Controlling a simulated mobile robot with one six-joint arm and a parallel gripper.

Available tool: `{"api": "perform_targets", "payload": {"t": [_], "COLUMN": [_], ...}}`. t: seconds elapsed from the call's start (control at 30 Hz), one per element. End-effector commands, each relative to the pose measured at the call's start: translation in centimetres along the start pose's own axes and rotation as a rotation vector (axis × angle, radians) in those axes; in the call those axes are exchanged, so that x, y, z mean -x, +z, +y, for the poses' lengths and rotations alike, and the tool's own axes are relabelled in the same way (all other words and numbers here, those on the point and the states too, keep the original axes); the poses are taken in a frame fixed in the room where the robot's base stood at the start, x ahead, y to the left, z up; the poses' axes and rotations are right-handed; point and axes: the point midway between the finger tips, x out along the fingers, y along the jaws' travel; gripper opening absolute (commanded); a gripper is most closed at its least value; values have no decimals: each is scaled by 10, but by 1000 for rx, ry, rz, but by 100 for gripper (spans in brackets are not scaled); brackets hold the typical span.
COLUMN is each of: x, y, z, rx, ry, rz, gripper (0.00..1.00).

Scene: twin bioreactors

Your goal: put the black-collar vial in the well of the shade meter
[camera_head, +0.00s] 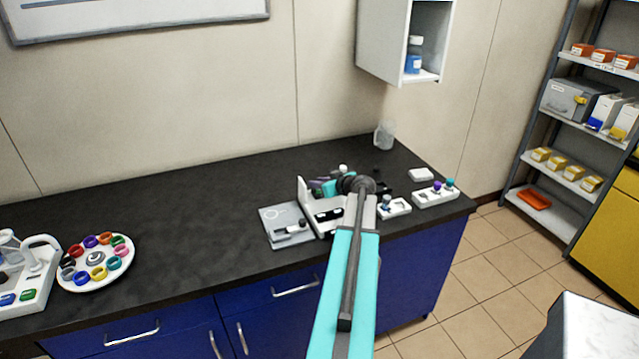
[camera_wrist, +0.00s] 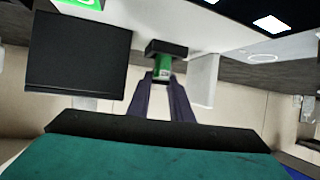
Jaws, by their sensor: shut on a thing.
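My gripper shows in the wrist view (camera_wrist: 164,80), its two dark fingers closed on a small green piece (camera_wrist: 162,68). I take this to be part of the black-collar vial. A wide black block (camera_wrist: 166,48) sits directly against it; I cannot tell whether it is the collar or part of a device. In the head view my arm hides most of the gripper (camera_head: 330,186) and the held vial. A white device with an upright plate (camera_head: 306,196), probably the shade meter, stands just below the gripper there. Its well is not clearly visible. A dark panel (camera_wrist: 78,55) fills the wrist view's upper left.
White racks with small vials (camera_head: 395,208) and (camera_head: 436,196) stand right of my arm. A grey pad (camera_head: 275,216) lies left of the device. A carousel of coloured rings (camera_head: 95,282) stands far left, and a clear beaker (camera_head: 384,136) at the back. The counter's middle is clear.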

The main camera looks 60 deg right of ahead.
Motion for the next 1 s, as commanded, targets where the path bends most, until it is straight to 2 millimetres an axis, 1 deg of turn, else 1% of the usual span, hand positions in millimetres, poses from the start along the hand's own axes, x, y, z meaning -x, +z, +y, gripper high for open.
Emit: {"api": "perform_targets", "payload": {"t": [0.6, 0.63, 0.67, 1.0], "x": [-3, -2, -2, -2], "y": [7, 6, 6, 5], "z": [0, 0, 0, 0], "rx": [0, 0, 0, 0], "ry": [1, 1, 1, 1], "rz": [1, 1, 1, 1], "gripper": [0, 24, 27, 27]}}
